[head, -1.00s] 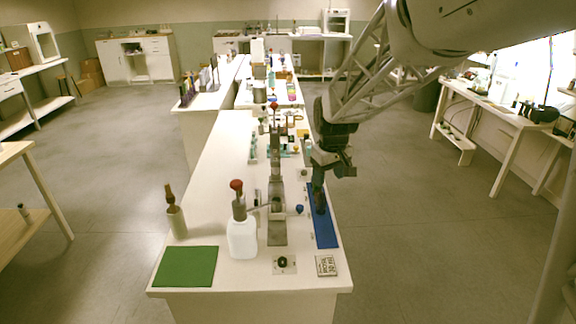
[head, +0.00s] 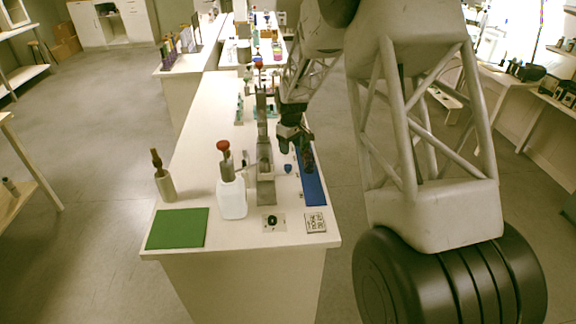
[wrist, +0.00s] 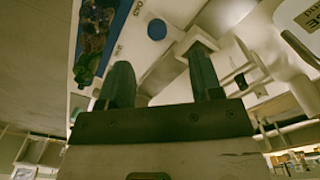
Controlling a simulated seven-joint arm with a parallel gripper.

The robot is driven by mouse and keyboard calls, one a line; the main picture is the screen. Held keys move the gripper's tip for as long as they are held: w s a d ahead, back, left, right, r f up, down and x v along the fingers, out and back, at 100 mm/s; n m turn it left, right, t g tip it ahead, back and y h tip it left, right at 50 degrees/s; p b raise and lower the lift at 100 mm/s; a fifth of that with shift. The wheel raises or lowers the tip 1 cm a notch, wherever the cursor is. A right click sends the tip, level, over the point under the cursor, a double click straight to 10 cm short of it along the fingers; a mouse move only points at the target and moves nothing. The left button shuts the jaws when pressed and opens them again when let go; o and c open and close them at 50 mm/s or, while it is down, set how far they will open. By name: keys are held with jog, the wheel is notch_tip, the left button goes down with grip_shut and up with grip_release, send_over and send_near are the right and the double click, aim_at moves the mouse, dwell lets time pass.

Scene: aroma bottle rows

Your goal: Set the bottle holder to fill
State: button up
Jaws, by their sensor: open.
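A grey upright stand with a long base (head: 266,190) is in the middle of the bench in the head view. I cannot tell for sure which part is the bottle holder, or its setting. A round blue knob (head: 288,168) is right of the stand; a blue disc (wrist: 157,29) shows in the wrist view. A white red-topped bottle (head: 232,199) stands left of the stand.
The blue mat (head: 314,193) lies along the bench's right edge; dark objects (wrist: 93,40) show on it in the wrist view. A black knob (head: 272,221) and a printed tile (head: 315,223) are at the front. A green mat (head: 177,229) and beige bottle (head: 165,186) are left.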

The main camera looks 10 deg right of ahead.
aim_at(288, 166)
jog(key=shift+w+a+f, duration=0.2)
jog(key=shift+w+f, duration=0.35)
jog(key=shift+f, duration=0.25)
jog(key=shift+w+a+f, duration=0.15)
jog(key=shift+w+f, duration=0.35)
jog(key=shift+f, duration=0.25)
jog(key=shift+f, duration=0.1)
jog(key=shift+f, duration=3.8)
grip_shut()
